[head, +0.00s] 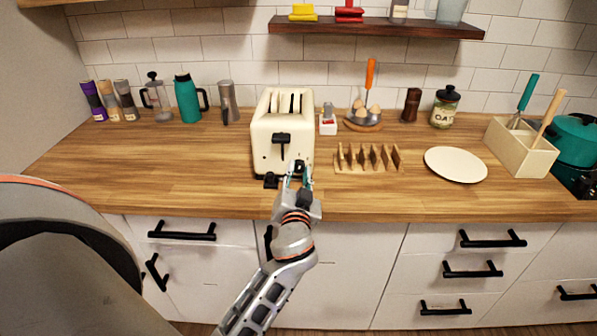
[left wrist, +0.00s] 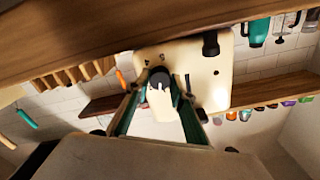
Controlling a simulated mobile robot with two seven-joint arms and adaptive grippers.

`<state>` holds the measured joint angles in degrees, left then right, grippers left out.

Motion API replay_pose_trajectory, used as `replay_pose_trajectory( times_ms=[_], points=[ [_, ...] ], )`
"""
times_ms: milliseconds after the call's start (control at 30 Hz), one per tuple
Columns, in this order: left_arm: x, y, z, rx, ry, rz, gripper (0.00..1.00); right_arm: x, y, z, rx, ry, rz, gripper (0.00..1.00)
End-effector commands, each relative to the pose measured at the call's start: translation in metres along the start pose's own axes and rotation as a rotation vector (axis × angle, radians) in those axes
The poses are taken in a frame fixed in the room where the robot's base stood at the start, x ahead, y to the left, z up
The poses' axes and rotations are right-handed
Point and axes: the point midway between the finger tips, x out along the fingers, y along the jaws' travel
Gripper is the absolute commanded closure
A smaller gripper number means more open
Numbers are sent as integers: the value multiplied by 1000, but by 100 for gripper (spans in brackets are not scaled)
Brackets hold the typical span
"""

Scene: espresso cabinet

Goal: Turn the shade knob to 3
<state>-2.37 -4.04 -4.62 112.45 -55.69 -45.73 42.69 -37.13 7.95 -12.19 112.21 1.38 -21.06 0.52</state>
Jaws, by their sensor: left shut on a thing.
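The cream toaster (head: 282,130) stands on the wooden counter, with a black lever on its front face. Its dark shade knob (head: 300,166) is low on the right of that face. My left gripper (head: 298,175) is at the knob, with one finger on each side, shut on it. In the left wrist view, which is turned over, the knob (left wrist: 159,76) with a white pointer mark lies between the fingertips (left wrist: 160,88). The number at the pointer is too small to read. My right gripper is not in view.
A wooden toast rack (head: 368,158) stands just right of the toaster, and a plate (head: 456,164) lies farther right. A small red and white item (head: 327,121) is close behind. The counter left of the toaster (head: 170,160) is clear.

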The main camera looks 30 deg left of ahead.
Motion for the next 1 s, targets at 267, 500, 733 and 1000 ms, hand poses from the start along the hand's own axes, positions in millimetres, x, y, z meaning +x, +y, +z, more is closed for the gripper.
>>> replay_pose_trajectory(
  times_ms=[267,500,733,1000],
  points=[
    [0,-1,-1,260,-1,0,98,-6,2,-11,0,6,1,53],
    [0,0,-2,488,0,1,98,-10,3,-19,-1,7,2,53],
    [0,0,-2,708,0,1,98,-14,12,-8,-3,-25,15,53],
    [0,0,-1,964,1,0,98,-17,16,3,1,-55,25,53]
  ],
)
